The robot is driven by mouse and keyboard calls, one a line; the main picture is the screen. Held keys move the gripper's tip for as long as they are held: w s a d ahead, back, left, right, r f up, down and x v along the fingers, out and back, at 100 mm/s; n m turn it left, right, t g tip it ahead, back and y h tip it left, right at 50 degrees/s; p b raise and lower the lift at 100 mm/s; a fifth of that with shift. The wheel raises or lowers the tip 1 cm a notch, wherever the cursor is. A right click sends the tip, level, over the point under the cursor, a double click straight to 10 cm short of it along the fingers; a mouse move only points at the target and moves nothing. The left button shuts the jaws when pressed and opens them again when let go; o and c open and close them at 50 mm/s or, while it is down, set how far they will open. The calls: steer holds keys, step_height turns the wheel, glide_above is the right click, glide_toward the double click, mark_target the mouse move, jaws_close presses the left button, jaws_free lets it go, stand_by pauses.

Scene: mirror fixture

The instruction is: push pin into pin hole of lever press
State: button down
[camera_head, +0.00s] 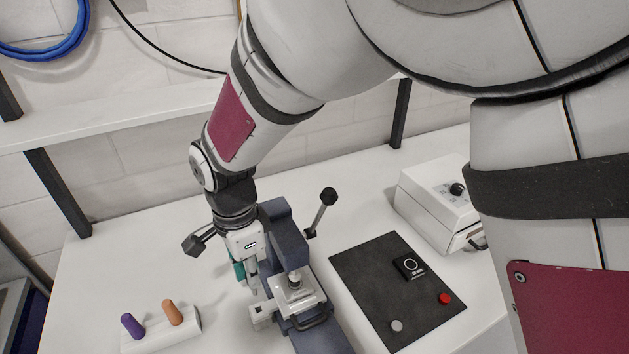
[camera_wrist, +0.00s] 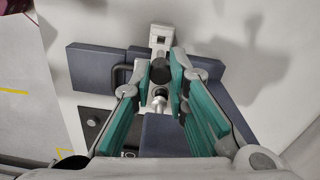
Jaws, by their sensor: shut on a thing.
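The dark blue lever press (camera_head: 279,222) stands on the white table, with dark-knobbed lever arms at both sides. Its pale fixture (camera_head: 300,302) and a small light block (camera_head: 261,313) sit low at its front; the block also shows in the wrist view (camera_wrist: 161,38). My gripper (camera_head: 252,286) points down close beside the press's left side. In the wrist view, its teal fingers (camera_wrist: 161,70) are closed on a dark round-ended piece (camera_wrist: 159,74), seemingly the pin's head. A silver round part (camera_wrist: 159,97) shows just below it. The pin's shaft and the pin hole are hidden; I cannot tell whether the pin is in.
A white holder (camera_head: 162,340) with a purple peg (camera_head: 132,326) and an orange peg (camera_head: 172,312) is at the front left. A black panel (camera_head: 365,285) with a red button (camera_head: 444,298) lies right of the press. A white box (camera_head: 435,203) stands behind it.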

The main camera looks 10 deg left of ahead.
mark_target(255, 294)
steer(key=shift+p, duration=0.35)
steer(key=shift+s, duration=0.1)
steer(key=shift+f+p, duration=0.3)
steer(key=shift+f, duration=2.4)
steer(key=shift+p, duration=0.9)
steer(key=shift+f, duration=2.25)
stand_by(0.8)
steer(key=c, duration=1.5)
jaws_free()
steer(key=shift+r, duration=0.1)
